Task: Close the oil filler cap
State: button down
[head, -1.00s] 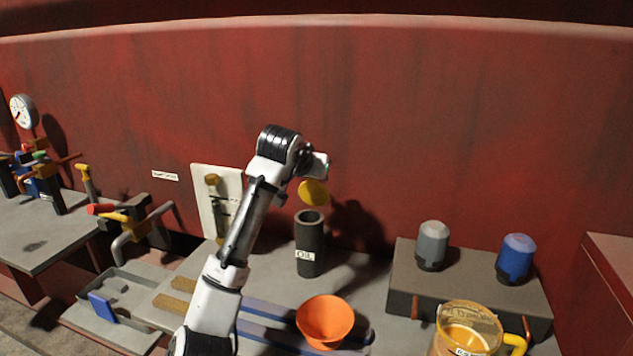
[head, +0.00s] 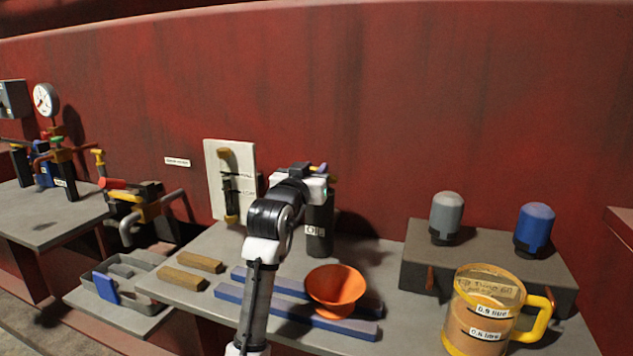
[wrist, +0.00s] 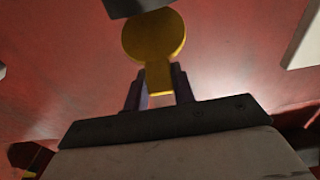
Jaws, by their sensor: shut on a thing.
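The dark oil filler neck (head: 319,240), labelled OIL, stands upright on the bench behind my arm. My gripper (head: 316,174) is at the neck's top and hides its mouth. In the wrist view my gripper (wrist: 158,88) is shut on the tab of the round yellow filler cap (wrist: 154,38). Only a sliver of yellow shows by the gripper in the head view. I cannot tell whether the cap sits flat on the neck or is still tilted above it.
An orange funnel (head: 335,290) rests on blue rails in front of the neck. A dipstick board (head: 243,160) stands to the left. A measuring jug (head: 490,315) and a block with grey and blue filters (head: 535,230) are to the right.

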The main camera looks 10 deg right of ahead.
jog(key=shift+t+h, duration=0.3)
jog(key=shift+t, duration=0.1)
jog(key=shift+s+a+f+b, duration=0.25)
jog(key=shift+f+b, duration=0.2)
jog(key=shift+f, duration=0.4)
jog(key=shift+s+a+f+b, duration=0.1)
jog(key=shift+s+f+b, duration=0.3)
jog(key=shift+f, duration=0.5)
jog(key=shift+s+a+f+b, duration=0.2)
jog(key=shift+f+b, duration=0.35)
jog(key=shift+f, duration=0.3)
jog(key=c, duration=1.2)
grip_release()
jog(key=shift+w+d, duration=0.1)
jog(key=shift+o, duration=0.2)
jog(key=b+v, duration=0.1)
jog(key=v, duration=1.3)
